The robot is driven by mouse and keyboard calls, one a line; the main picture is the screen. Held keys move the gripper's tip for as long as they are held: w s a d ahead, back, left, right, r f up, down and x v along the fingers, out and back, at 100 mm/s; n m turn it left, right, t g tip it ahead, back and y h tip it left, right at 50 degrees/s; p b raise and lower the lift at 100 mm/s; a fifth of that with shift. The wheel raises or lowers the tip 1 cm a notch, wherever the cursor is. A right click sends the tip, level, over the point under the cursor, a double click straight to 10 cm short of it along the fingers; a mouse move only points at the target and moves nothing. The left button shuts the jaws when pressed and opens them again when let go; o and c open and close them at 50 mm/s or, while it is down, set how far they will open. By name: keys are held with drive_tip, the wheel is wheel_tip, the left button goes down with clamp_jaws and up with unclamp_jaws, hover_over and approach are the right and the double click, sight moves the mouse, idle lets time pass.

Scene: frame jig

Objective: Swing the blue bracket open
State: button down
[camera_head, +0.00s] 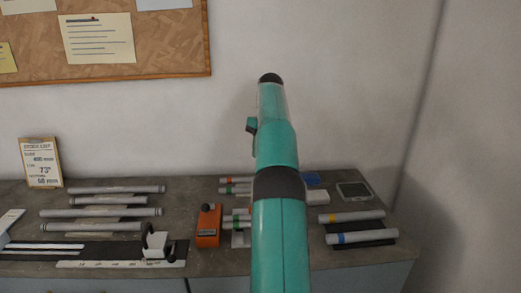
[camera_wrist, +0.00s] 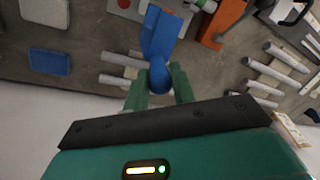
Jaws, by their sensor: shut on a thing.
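The blue bracket (camera_wrist: 158,38) shows in the wrist view as a long flat arm with a rounded end. My gripper (camera_wrist: 161,84) has its two green fingers on either side of that rounded end, shut on it. The bracket's far end reaches toward the top of the wrist view, beside a light grey plate. In the head view my teal arm hides the bracket and my gripper.
An orange block (camera_head: 207,226) stands left of my arm, with grey tubes (camera_head: 115,189) farther left. Two tubes (camera_head: 351,216) and a grey device (camera_head: 355,191) lie to the right. A blue pad (camera_wrist: 46,62) lies near the wall.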

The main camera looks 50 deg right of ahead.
drive_tip(key=shift+w+r, duration=0.1)
drive_tip(key=shift+r, duration=0.15)
drive_tip(key=c, duration=1.2)
unclamp_jaws()
drive_tip(key=shift+f, duration=0.15)
